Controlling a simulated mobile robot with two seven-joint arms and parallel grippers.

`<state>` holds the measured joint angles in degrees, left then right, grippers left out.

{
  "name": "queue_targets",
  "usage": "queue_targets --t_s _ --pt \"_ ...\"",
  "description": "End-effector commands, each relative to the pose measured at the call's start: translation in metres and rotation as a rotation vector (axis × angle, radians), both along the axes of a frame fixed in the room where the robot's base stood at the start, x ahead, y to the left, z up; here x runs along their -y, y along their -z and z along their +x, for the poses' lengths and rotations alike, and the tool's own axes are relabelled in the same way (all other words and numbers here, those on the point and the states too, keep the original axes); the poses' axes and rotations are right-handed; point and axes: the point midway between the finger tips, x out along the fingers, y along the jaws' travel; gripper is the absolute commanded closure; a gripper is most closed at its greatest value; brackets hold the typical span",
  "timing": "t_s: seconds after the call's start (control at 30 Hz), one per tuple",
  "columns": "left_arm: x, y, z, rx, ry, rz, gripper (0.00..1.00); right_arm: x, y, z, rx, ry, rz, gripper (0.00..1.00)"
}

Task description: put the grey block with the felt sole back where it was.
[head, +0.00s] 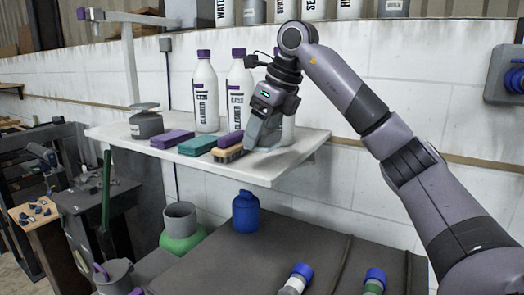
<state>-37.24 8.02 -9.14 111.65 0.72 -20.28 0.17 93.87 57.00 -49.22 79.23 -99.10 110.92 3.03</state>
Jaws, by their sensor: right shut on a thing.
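My right gripper (257,143) reaches down over the white shelf (276,171), near its right part. It is shut on a grey thing that looks like the grey block, low over or on the shelf top. The block blends with the fingers, and I cannot make out its felt sole or whether it touches the shelf. Just left of it lies a brush (228,154) with a purple top and tan body. A teal block (196,145) and a purple block (172,139) lie further left in a row. My left gripper is not in view.
White cleaner bottles (206,95) with purple caps stand behind the row, one partly behind my gripper. A grey jar (146,124) stands at the shelf's left. Below are a blue bottle (246,212) and a dark surface (270,250). The shelf's front right strip is clear.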

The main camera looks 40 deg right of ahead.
Motion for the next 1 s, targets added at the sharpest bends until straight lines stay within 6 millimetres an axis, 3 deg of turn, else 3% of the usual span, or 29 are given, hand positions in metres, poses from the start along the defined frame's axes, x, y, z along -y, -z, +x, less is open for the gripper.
queue_targets --t_s 0.4,0.77,0.8,0.87,1.0 --pt "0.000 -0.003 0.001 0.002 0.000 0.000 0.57 0.000 0.041 -0.001 -0.002 0.001 0.000 0.61" --pt "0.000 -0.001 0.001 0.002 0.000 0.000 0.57 0.000 0.045 0.000 0.000 0.000 0.001 0.61" --pt "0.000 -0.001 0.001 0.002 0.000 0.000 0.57 0.000 0.045 0.000 0.000 0.000 0.001 0.26" --pt "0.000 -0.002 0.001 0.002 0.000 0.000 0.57 0.000 0.044 0.000 0.000 0.000 0.001 0.07" --pt "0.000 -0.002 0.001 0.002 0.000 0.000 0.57 0.000 0.044 0.000 0.000 0.000 0.001 0.07"
